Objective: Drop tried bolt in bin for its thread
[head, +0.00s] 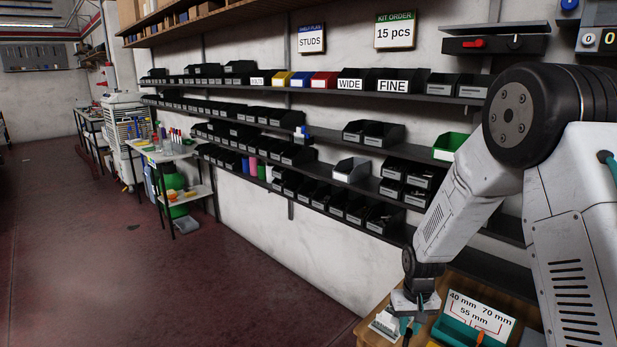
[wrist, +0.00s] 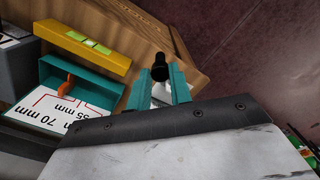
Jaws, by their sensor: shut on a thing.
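My gripper (wrist: 160,88) is shut on a black bolt (wrist: 160,72), which sits between its teal fingertips in the wrist view. In the head view my gripper (head: 408,322) is low, at the bottom, over the wooden table; the bolt is too small there to make out surely. Two black bins stand on the upper wall shelf, one labelled WIDE (head: 350,84) and one labelled FINE (head: 392,86) to its right. My gripper is well below and apart from both. The bolt's thread cannot be read.
A teal tray (wrist: 99,91) with a length card (wrist: 60,117) and a yellow level (wrist: 82,46) lie by my gripper on the wooden table (wrist: 145,25). Yellow, blue and red bins stand left of WIDE; a green bin (head: 448,145) sits lower. Several dark shelves line the wall.

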